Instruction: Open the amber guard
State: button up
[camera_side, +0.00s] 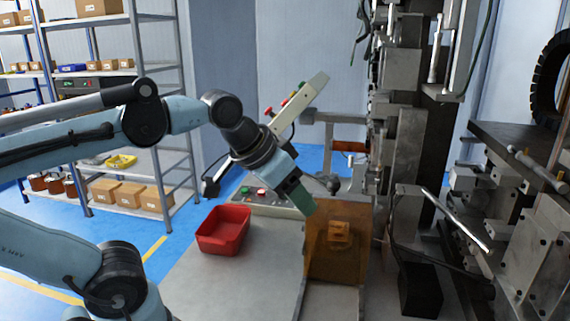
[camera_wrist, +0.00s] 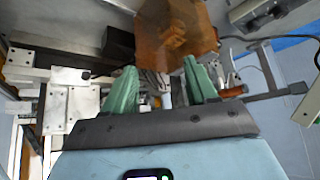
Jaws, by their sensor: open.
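The amber guard (camera_side: 322,256) is a see-through orange-brown panel standing upright at the front of the winder. It has a small blocky handle (camera_side: 340,232) on its face. In the wrist view the guard (camera_wrist: 203,28) shows at the top, with the handle (camera_wrist: 175,38) beyond my fingertips. My gripper (camera_side: 307,207) has green fingers and is close to the guard's upper left edge in the side view. In the wrist view my gripper (camera_wrist: 160,68) is open, with nothing between the two fingers. I cannot tell whether a finger touches the guard.
A red bin (camera_side: 223,230) stands on the grey table (camera_side: 225,285) left of the guard. A control panel with buttons (camera_side: 262,200) is behind it. The winder's metal frame (camera_side: 405,150) rises close on the right, and a dark block (camera_side: 420,290) sits right of the guard.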

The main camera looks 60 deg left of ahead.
notch_tip(320, 180, up, 13)
jog(key=m+g+y, duration=0.4)
jog(key=g, duration=0.2)
send_over(335, 181)
jog(key=s+d, duration=0.1)
jog(key=d, duration=0.3)
jog(key=shift+f, duration=2.85)
jog(key=x, duration=1.2)
jog(key=shift+s+d+f, duration=0.1)
jog(key=shift+s, duration=0.05)
jog(key=shift+c, duration=0.3)
grip_shut()
